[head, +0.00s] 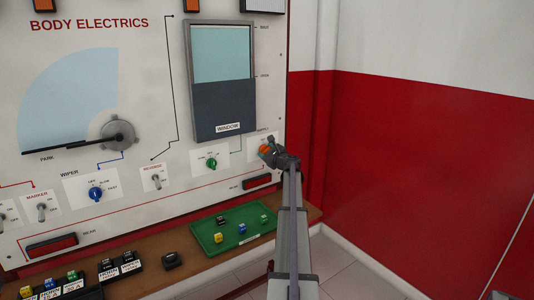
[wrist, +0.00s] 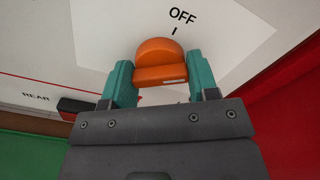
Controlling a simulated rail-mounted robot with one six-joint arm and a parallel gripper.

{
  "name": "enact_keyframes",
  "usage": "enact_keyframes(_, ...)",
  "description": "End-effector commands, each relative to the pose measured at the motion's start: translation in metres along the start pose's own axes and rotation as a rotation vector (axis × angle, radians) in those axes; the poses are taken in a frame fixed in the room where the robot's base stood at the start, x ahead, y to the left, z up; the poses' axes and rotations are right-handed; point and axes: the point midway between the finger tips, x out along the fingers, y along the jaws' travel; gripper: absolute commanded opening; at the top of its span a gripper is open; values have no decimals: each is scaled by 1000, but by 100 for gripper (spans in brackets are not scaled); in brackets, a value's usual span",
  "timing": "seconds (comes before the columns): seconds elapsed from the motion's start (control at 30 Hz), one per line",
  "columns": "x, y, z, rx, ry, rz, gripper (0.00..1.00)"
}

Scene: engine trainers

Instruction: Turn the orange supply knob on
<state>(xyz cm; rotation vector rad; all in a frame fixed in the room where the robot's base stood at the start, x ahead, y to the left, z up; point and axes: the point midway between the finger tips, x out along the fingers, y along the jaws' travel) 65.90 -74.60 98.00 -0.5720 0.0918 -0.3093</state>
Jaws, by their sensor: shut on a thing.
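The orange supply knob (head: 264,149) sits on a white plate at the lower right of the panel in the head view. In the wrist view the orange knob (wrist: 160,62) is large and central, with a white mark on its grip bar and the label OFF above it. My gripper (head: 270,152) is at the knob. In the wrist view my gripper's teal fingers (wrist: 160,80) are on the left and right sides of the knob, shut on it. The other plate labels are hidden behind my gripper.
A green knob (head: 211,163) and a blue knob (head: 95,194) are to the left on the panel. A red rear lamp (head: 257,182) is just below. A green tray (head: 232,241) with small coloured parts lies on the brown shelf. A red and white wall (head: 420,160) stands at the right.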

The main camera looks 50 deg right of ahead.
Motion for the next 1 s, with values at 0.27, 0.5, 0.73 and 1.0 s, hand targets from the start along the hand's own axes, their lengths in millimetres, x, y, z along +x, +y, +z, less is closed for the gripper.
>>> enact_keyframes(0.27, 0, 0, 0, 254, 0, 0, 31)
enact_keyframes(0.5, 0, 0, 0, 436, 0, 0, 31)
enact_keyframes(0.73, -1, 0, 0, 543, 0, 0, 31)
enact_keyframes(1.0, -1, 0, 0, 591, 0, 0, 31)
